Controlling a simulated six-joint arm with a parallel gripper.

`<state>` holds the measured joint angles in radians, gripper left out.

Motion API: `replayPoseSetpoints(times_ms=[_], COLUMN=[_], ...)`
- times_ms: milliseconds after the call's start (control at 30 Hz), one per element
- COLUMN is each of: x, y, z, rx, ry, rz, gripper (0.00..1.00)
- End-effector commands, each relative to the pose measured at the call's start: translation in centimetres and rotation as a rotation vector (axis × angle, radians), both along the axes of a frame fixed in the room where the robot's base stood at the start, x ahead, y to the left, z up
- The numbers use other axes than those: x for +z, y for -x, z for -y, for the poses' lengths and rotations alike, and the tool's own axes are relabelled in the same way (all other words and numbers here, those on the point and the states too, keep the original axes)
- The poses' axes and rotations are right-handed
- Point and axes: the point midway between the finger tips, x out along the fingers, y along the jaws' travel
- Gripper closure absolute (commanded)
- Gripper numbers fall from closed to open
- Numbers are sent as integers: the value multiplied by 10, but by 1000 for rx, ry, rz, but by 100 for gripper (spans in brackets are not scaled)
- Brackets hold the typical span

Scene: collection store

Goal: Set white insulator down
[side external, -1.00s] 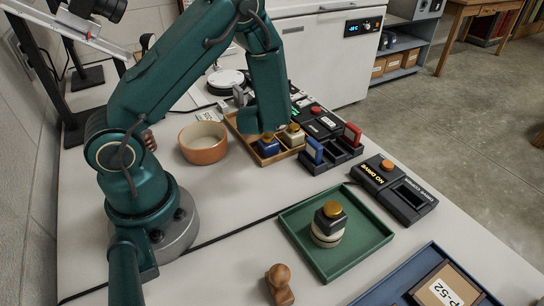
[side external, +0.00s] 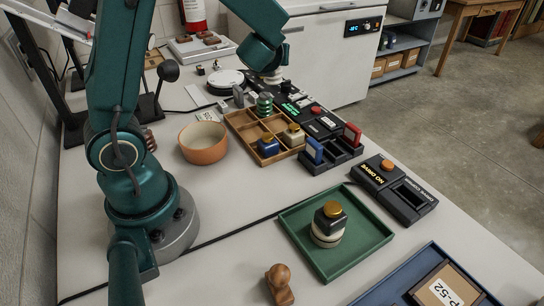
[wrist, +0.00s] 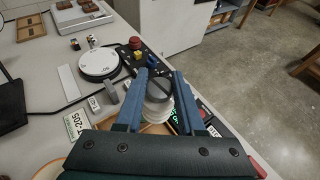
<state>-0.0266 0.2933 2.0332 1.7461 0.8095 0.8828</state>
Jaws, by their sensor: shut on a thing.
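My gripper (wrist: 161,84) is shut on the white insulator (wrist: 160,104), a pale ribbed piece with a dark grey round top, seen between the two blue fingers in the wrist view. In the side view my gripper (side external: 271,72) is beyond the wooden tray, near the far end of the row of black modules. The insulator is a small white patch under it there (side external: 273,81). I cannot tell whether its underside touches anything.
A wooden compartment tray (side external: 237,120) holds a green ribbed piece (side external: 265,104), a blue piece (side external: 268,144) and a cream piece (side external: 293,134). An orange bowl (side external: 203,143) stands left of it. A white round device (side external: 226,80) is nearby. A green tray (side external: 366,235) holds a stacked piece.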

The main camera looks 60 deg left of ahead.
Motion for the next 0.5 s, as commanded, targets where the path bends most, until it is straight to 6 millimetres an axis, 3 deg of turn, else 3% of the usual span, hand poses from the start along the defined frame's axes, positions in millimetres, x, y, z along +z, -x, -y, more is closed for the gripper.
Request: replayPoseSetpoints(times_ms=[100, 233, 500], x=[19, 27, 7], y=[3, 18, 57], z=[-19, -38, -48], rx=[161, 396, 884], ry=[0, -2, -6], rz=[10, 2, -8], gripper=[100, 100, 100])
